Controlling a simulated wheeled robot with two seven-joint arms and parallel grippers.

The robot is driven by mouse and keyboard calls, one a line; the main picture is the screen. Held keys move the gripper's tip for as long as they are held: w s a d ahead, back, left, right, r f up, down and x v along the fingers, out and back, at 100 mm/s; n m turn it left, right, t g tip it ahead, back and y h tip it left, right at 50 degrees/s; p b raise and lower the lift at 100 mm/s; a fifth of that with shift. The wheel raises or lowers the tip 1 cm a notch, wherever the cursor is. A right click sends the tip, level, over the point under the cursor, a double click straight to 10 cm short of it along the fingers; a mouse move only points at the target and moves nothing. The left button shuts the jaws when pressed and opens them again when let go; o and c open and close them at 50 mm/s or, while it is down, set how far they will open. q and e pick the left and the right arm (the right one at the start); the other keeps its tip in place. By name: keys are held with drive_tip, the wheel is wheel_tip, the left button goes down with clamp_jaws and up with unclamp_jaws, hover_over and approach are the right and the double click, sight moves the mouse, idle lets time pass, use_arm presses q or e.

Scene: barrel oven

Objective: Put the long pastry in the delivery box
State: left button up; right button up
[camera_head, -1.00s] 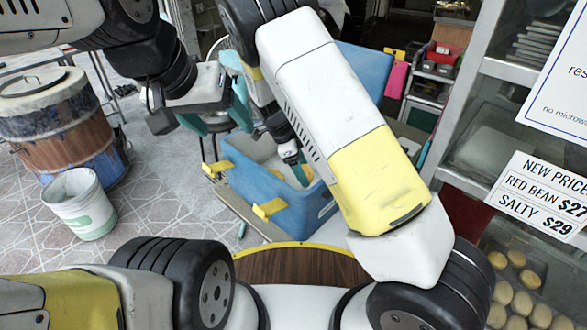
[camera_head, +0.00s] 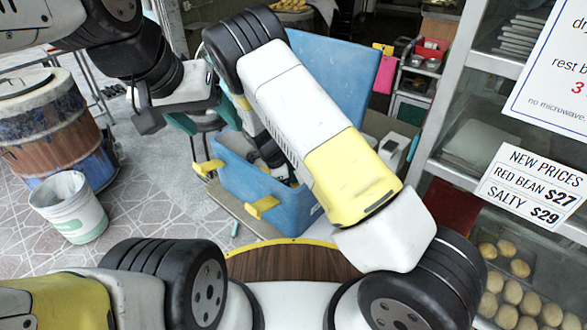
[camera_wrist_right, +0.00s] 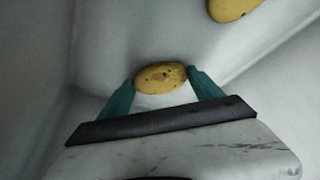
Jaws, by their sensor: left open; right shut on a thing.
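The blue delivery box (camera_head: 285,207) stands open on a stand in the head view, its blue lid (camera_head: 345,75) raised behind. My right arm reaches over it, and my right gripper (camera_head: 272,155) is down inside it, fingertips hidden there. In the right wrist view my right gripper (camera_wrist_right: 162,86) is shut on a yellow-brown speckled pastry (camera_wrist_right: 160,75); its length cannot be judged from this end. A second yellow pastry (camera_wrist_right: 233,7) shows at the top, beside pale walls. My left gripper (camera_head: 205,120) is open and empty, up and left of the box.
A rusty blue barrel (camera_head: 60,140) and a white bucket (camera_head: 70,208) stand on the tiled floor at left. A glass cabinet holding round pastries (camera_head: 510,290) stands at right. A brown round surface (camera_head: 290,263) is in front of the box.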

drive_tip(key=o, duration=1.4)
drive_tip(key=v, duration=1.1)
drive_tip(key=s+d+r+n+y, duration=0.2)
drive_tip(key=d+r, duration=0.1)
drive_tip(key=r, duration=0.3)
drive_tip(key=s+d+r+n+y, duration=0.1)
drive_tip(key=d+r+n+y, duration=0.15)
drive_tip(key=r, duration=0.45)
drive_tip(key=s+d+r+n+t, duration=0.2)
drive_tip(key=s+d+r+n, duration=0.2)
drive_tip(key=s+r, duration=0.1)
drive_tip(key=s+d+r+n+t+y, duration=0.1)
drive_tip(key=s+d+r+n, duration=0.3)
drive_tip(key=s, duration=0.4)
drive_tip(key=s+d+r+n+t+y, duration=0.1)
drive_tip(key=s+d+r+n+t, duration=0.2)
drive_tip(key=s+d+r+n, duration=0.2)
drive_tip(key=shift+a+v, duration=0.2)
drive_tip(key=shift+v, duration=1.2)
drive_tip(key=shift+s, duration=0.15)
